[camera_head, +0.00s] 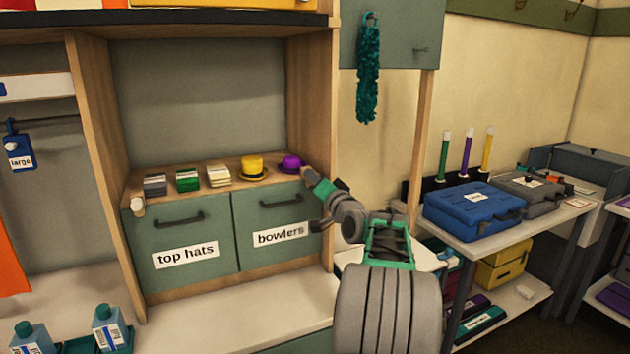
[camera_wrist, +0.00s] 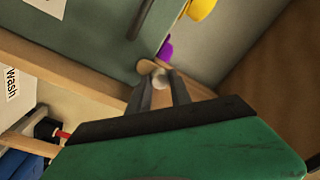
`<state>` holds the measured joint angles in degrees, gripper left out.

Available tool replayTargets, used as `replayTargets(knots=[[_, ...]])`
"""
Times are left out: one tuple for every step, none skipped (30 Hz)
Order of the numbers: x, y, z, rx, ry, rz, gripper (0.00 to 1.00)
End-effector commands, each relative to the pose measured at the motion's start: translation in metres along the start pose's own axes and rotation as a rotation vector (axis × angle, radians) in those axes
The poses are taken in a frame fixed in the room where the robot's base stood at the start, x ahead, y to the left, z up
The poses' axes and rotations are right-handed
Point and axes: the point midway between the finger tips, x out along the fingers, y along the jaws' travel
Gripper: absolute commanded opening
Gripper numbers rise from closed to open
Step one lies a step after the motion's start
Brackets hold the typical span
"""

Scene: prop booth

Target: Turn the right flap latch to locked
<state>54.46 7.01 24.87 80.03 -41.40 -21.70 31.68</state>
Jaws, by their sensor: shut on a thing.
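The right flap latch (camera_head: 305,172) is a small tan piece at the upper right corner of the green-grey bowlers flap (camera_head: 255,218). My gripper (camera_head: 309,176) reaches it from the right and hides most of it in the head view. In the wrist view, my gripper's two grey fingers (camera_wrist: 161,90) are shut on the pale rounded end of the latch (camera_wrist: 160,76). The latch's exact angle is hard to tell. The bowlers flap stands upright and closed, beside the top hats flap (camera_head: 175,240). A similar pale left latch (camera_head: 137,206) sits at that flap's upper left corner.
On the shelf above the flaps are a purple bowler (camera_head: 291,163), a yellow hat (camera_head: 253,168) and small stacks. A wooden post (camera_head: 313,120) rises close beside my gripper. A table with a blue case (camera_head: 472,208) stands to the right. The bench (camera_head: 230,325) is mostly clear.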

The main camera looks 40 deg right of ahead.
Motion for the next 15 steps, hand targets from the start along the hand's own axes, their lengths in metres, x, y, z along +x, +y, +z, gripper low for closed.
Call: replayTargets(knots=[[-0.0001, 0.0008, 0.0008, 0.002, -0.001, 0.001, 0.0], [-0.0001, 0.0008, 0.0007, 0.001, -0.001, 0.001, 0.0], [-0.0001, 0.0008, 0.0007, 0.001, -0.001, 0.001, 0.0], [-0.0001, 0.0008, 0.0007, 0.001, -0.001, 0.001, 0.0], [-0.0001, 0.0008, 0.0007, 0.001, -0.001, 0.001, 0.0], [-0.0001, 0.0008, 0.0007, 0.001, -0.001, 0.001, 0.27], [-0.0001, 0.0008, 0.0007, 0.001, -0.001, 0.001, 0.29], [-0.0001, 0.0008, 0.0006, 0.001, -0.001, 0.001, 0.32], [0.0, 0.0007, 0.0006, 0.001, -0.001, 0.001, 0.35], [0.0, 0.0006, 0.0005, 0.0, -0.001, 0.001, 0.38], [0.0, 0.0005, 0.0005, 0.0, -0.001, 0.001, 0.4], [0.0, 0.0005, 0.0004, 0.0, -0.001, 0.001, 0.43], [0.0, 0.0004, 0.0003, 0.0, -0.001, 0.001, 0.46], [0.0, 0.0003, 0.0003, 0.0, -0.001, 0.0, 0.46], [0.0, 0.0002, 0.0002, 0.0, 0.0, 0.0, 0.46]])
